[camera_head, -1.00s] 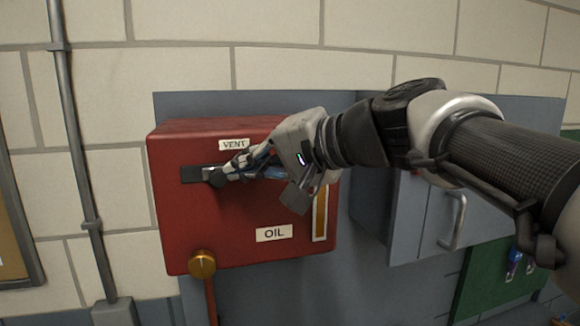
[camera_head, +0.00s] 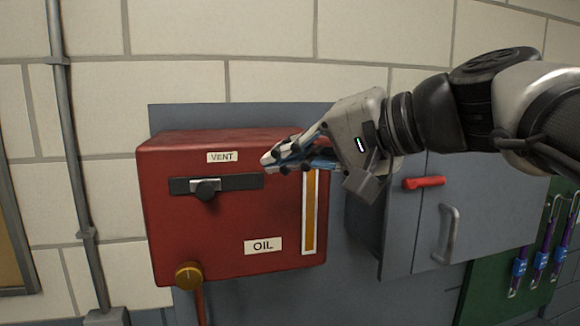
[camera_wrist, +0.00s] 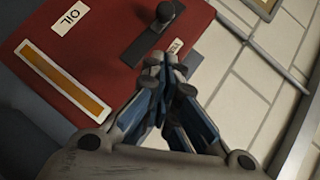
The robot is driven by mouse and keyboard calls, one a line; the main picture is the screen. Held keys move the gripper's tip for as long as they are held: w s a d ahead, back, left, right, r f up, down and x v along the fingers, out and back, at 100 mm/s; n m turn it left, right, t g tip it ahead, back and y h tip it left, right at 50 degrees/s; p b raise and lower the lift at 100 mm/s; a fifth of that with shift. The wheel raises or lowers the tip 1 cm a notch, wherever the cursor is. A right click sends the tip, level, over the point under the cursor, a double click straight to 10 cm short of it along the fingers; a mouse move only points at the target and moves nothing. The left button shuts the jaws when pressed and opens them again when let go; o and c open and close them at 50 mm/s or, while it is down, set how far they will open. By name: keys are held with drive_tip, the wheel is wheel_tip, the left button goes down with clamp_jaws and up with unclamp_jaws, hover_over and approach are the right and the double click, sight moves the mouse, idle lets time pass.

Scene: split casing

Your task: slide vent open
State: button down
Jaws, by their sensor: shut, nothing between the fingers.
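The red oil box (camera_head: 220,225) hangs on the wall and carries a VENT label (camera_head: 222,157). Below that label is a dark horizontal vent track (camera_head: 240,182) with a round black slider knob (camera_head: 206,188) left of the track's middle. The knob also shows in the wrist view (camera_wrist: 165,12), with the track (camera_wrist: 140,45) beside it. My gripper (camera_head: 268,164) is shut and empty. In the head view its tips are at the right end of the track, apart from the knob. The wrist view shows the fingers (camera_wrist: 163,65) together, partly covering the VENT label.
An OIL label (camera_head: 263,246), a yellow level strip (camera_head: 310,212) and a brass knob (camera_head: 188,275) are on the box. A grey cabinet (camera_head: 410,235) with a red latch (camera_head: 424,183) stands to the right. Blue-tagged tools (camera_head: 539,262) hang beyond it.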

drive_tip(key=s+d+f+n+g+h+b, duration=0.1)
drive_tip(key=s+d+f+h+b, duration=0.2)
drive_tip(key=f, duration=1.6)
drive_tip(key=s+d+f+n+g+h+b, duration=0.1)
drive_tip(key=s+d+f+h+b, duration=0.3)
drive_tip(key=f, duration=1.5)
drive_tip(key=s+d+f+n+g+h+b, duration=0.1)
drive_tip(key=s+d+f+h+b, duration=0.3)
drive_tip(key=s+d+f+b, duration=0.5)
drive_tip(key=s+f+b, duration=0.4)
drive_tip(key=f+b, duration=0.1)
drive_tip(key=f, duration=0.5)
drive_tip(key=shift+g, duration=0.4)
drive_tip(key=shift+s+a+f, duration=0.1)
